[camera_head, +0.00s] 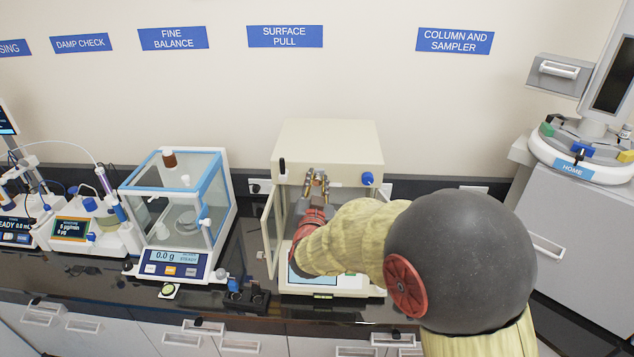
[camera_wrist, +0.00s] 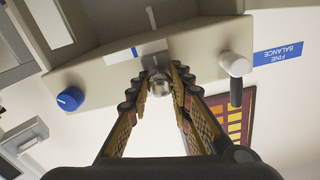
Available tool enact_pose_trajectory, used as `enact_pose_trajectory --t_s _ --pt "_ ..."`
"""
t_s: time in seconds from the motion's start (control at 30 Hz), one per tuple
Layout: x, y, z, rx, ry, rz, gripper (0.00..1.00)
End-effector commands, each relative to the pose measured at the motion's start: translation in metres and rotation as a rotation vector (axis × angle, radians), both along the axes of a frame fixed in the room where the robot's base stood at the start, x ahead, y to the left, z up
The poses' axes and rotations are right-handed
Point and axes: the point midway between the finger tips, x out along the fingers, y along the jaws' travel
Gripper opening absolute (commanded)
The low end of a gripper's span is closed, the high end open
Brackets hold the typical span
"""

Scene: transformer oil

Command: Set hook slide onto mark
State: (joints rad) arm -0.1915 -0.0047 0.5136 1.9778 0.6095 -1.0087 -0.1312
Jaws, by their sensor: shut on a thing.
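The surface pull instrument (camera_head: 328,140) is a cream cabinet standing under the SURFACE PULL label, with an open glass door (camera_head: 270,233) at its left. My gripper (camera_head: 317,178) reaches into its front, just below the upper housing. In the wrist view, which is turned over, my gripper (camera_wrist: 160,85) is shut on a small shiny metal knob (camera_wrist: 161,84) at the housing's edge. I take this knob to be part of the hook slide. Beside it a pale strip with a blue mark (camera_wrist: 135,51) shows on the housing. My fingers hide part of the knob.
A blue knob (camera_head: 368,178) is at the instrument's right front, and a dark-and-white lever (camera_wrist: 235,70) stands close beside my fingers. The glass-walled fine balance (camera_head: 175,268) is to the left. A small black holder (camera_head: 247,295) lies on the counter before the door.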

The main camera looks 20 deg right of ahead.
Motion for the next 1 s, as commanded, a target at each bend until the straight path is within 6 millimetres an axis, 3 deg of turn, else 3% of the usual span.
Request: enact_pose_trajectory --t_s 0.27,0.57,0.83,0.87,1.0 --pt "0.0 -0.002 0.0 0.001 -0.001 0.0 0.0" --pt "-0.008 -0.024 -0.002 0.0 -0.002 -0.001 0.0" --pt "-0.008 -0.024 0.0 0.0 0.0 0.0 0.0" --pt "-0.008 -0.024 0.0 0.0 0.0 0.0 0.22" --pt "-0.008 -0.024 0.0 0.0 0.0 0.0 0.3"
